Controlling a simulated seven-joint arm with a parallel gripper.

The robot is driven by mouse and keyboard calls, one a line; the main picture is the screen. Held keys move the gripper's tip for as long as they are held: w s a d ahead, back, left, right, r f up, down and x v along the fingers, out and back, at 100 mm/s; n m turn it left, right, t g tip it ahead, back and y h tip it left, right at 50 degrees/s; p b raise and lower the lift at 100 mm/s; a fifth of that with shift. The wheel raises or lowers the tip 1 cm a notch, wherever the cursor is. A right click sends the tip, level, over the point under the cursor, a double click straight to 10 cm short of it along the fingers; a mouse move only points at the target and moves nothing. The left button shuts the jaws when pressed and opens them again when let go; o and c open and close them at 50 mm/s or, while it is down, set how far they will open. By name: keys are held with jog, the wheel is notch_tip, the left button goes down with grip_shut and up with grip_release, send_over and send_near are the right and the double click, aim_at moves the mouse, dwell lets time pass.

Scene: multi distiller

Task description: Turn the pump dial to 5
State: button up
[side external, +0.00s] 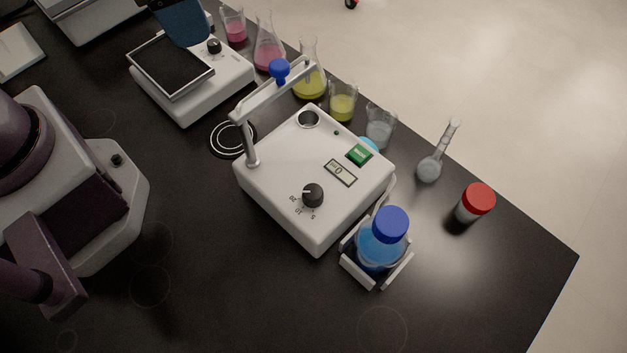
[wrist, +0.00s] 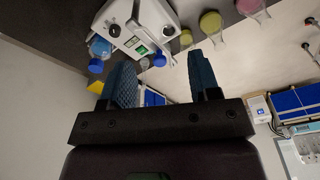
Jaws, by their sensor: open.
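The pump is a white box (side external: 275,190) in the middle of the bench in the side view, and it shows at the top of the wrist view (wrist: 125,15). Its black dial (side external: 313,195) sits on the top face near the front corner. The dial's white mark points left, while the small 5 label lies below the dial. A small display (side external: 341,173) and a green button (side external: 359,155) are beside it. The dial is small and dark in the wrist view (wrist: 113,30). My gripper (wrist: 160,62) is open and empty, with blue fingers, raised away from the pump.
A blue-capped bottle (side external: 382,245) stands in a holder against the pump's right front. The pump's metal arm (side external: 275,95) rises at its back left. Several flasks and beakers line the back edge. A red-capped jar (side external: 475,202) stands right. The bench in front is clear.

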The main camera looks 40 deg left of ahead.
aim_at(314, 192)
jog(key=w+d+f+m+y, duration=0.1)
jog(key=d+f, duration=0.4)
jog(key=d, duration=0.3)
jog(key=w+d+f, duration=0.1)
jog(key=d+f, duration=0.3)
jog(key=d, duration=0.4)
jog(key=shift+g, duration=0.4)
jog(key=f, duration=1.2)
jog(key=shift+w+a, duration=0.1)
jog(key=shift+a, duration=0.1)
jog(key=c, duration=0.9)
